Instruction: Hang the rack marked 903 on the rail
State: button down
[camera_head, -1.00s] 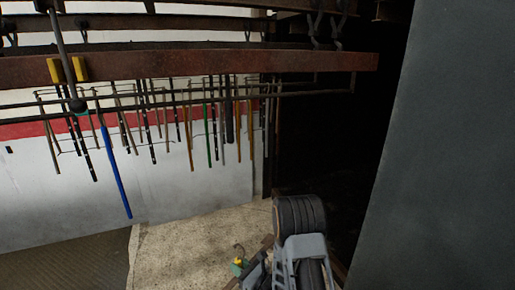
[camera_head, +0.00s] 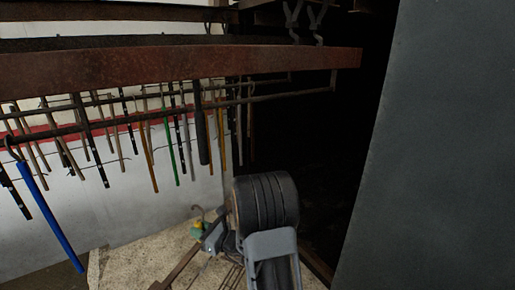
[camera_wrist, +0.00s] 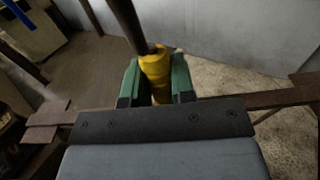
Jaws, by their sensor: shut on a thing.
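My gripper (camera_wrist: 155,88) has green fingers closed on a yellow sleeve (camera_wrist: 155,66) around a dark rod. In the head view, my gripper (camera_head: 197,229) is small and low, with a hook-like bend above it. Rusty bars (camera_wrist: 275,98) extend to both sides below the sleeve in the wrist view and seem to belong to the held rack. No number 903 is readable. A rusty beam (camera_head: 180,66) crosses the head view, with thin dark rails (camera_head: 265,98) beneath it. My gripper is well below these, apart from them. Which one is the task's rail I cannot tell.
Several coloured rods hang below the thin rails, including a blue one (camera_head: 48,216) at left and a green one (camera_head: 169,150). A large grey panel (camera_head: 430,150) fills the right side. Dark space lies behind the beam's right end. Pale floor (camera_head: 125,270) shows below.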

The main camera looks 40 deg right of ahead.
jog(key=s+d+r+m+h+p, duration=0.1)
jog(key=s+d+r+m+h, duration=0.25)
jog(key=r, duration=0.65)
jog(key=s+d+r+m+t+h+p, duration=0.1)
jog(key=s+d+r+h, duration=0.2)
jog(key=s+d+r, duration=0.45)
jog(key=s+d+r+m+h+p, duration=0.1)
jog(key=s+d+r+m+h, duration=0.15)
jog(key=r, duration=0.85)
jog(key=w+d+b, duration=0.1)
jog(key=w, duration=0.7)
jog(key=shift+n+h, duration=0.3)
jog(key=shift+n, duration=0.1)
jog(key=shift+d+r, duration=0.1)
jog(key=shift+r, duration=0.25)
jog(key=shift+w+r+p, duration=0.15)
jog(key=shift+r+p, duration=0.7)
jog(key=shift+r, duration=0.2)
jog(key=shift+w+r+p, duration=0.15)
jog(key=shift+r+p, duration=0.65)
jog(key=shift+r, duration=0.25)
jog(key=shift+w+d, duration=0.1)
jog(key=shift+w, duration=0.1)
jog(key=shift+w+d+r, duration=0.1)
jog(key=shift+w+d, duration=0.05)
jog(key=shift+w, duration=0.9)
jog(key=shift+w+b, duration=0.15)
jog(key=shift+b, duration=0.15)
